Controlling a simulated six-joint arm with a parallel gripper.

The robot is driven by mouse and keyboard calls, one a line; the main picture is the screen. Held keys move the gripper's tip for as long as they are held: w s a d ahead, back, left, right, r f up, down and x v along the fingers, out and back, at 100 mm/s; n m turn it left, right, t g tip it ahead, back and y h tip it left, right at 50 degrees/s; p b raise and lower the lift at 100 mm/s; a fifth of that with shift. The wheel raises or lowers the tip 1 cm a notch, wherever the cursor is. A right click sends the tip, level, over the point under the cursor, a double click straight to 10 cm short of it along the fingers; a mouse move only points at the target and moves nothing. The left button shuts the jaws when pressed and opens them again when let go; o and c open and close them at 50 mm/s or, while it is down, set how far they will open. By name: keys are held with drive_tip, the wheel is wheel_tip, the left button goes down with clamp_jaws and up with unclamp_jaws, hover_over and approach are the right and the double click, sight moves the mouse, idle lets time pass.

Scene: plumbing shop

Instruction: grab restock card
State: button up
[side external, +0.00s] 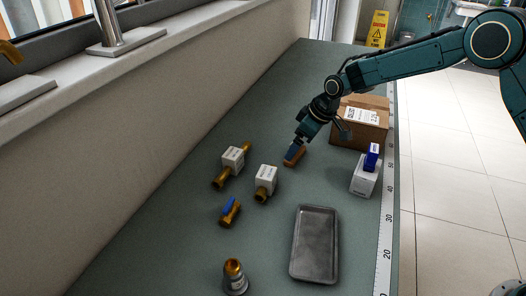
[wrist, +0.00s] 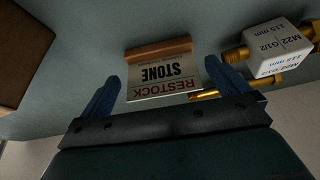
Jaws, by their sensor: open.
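The restock card (wrist: 160,80) stands in a wooden holder (wrist: 158,50) on the bench. In the side view only the brown wooden holder (side external: 297,157) shows clearly; my fingers hide the card. My gripper (side external: 291,151) is low over the holder. In the wrist view its two blue fingers are spread, one on each side of the card, and the gripper (wrist: 162,70) is open. I cannot tell whether either finger touches the card.
White-labelled brass fittings (side external: 233,159) (side external: 265,181) and a blue-handled valve (side external: 230,211) lie to the left. A grey tray (side external: 297,268) is in front. A cardboard box (side external: 345,134) and a white box (side external: 363,182) with a blue one (side external: 372,157) on top stand right.

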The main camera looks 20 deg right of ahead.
drive_tip(key=shift+x, duration=1.85)
drive_tip(key=shift+c, duration=0.2)
drive_tip(key=c, duration=0.8)
drive_tip(key=shift+r, duration=0.1)
wheel_tip(320, 180, up, 20)
